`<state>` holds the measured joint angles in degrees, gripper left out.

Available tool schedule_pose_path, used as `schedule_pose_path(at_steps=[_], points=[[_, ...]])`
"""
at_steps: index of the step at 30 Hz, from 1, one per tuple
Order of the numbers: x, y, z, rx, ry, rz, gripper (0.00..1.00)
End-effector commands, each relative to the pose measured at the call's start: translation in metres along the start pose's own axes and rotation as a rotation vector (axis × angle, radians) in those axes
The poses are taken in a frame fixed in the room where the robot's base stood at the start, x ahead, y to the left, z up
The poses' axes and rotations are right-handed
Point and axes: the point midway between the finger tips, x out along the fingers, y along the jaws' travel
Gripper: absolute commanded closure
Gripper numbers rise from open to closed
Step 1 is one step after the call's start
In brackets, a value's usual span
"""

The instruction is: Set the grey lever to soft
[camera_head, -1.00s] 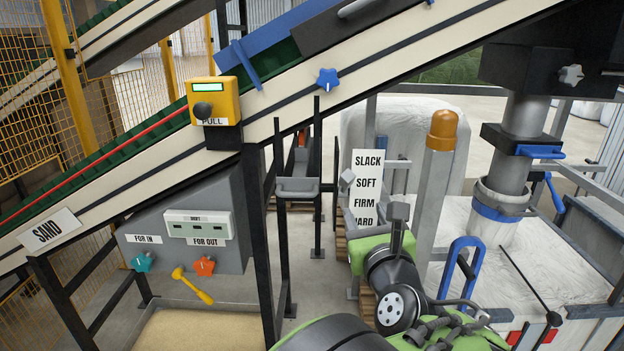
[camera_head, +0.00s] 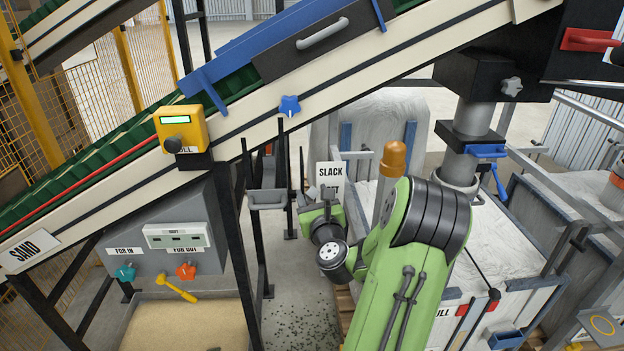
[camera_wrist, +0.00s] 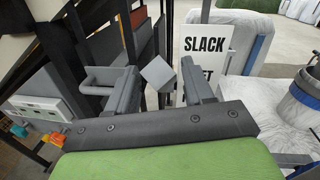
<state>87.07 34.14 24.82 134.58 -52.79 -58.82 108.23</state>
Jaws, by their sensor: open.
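The grey lever's square end (camera_wrist: 158,73) shows in the wrist view between my two fingers, just left of the white label plate (camera_wrist: 205,45). It is about level with the partly covered second label, of which "FT" shows. My gripper (camera_wrist: 162,86) is open, with one finger on each side of the lever end; I cannot tell whether either touches it. The lever is hard to tell from the fingers there.
A yellow pull box (camera_head: 181,129) and the sloping conveyor are at left. A grey panel with teal (camera_head: 125,273) and orange (camera_head: 185,271) knobs stands below. A post with an orange cap (camera_head: 393,160) rises right of the plate. Black frame posts stand close left of my gripper.

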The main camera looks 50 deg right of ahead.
Motion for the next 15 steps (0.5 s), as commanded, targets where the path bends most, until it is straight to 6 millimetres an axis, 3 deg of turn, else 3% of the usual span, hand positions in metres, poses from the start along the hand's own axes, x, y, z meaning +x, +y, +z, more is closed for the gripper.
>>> schedule_pose_path(at_steps=[4,11,15], points=[[0.015,-0.001,0.001,0.000,0.000,-0.001,0.48],[0.017,-0.001,-0.001,0.001,0.001,-0.002,0.48],[0.017,-0.001,-0.001,0.001,0.001,-0.002,0.65]])
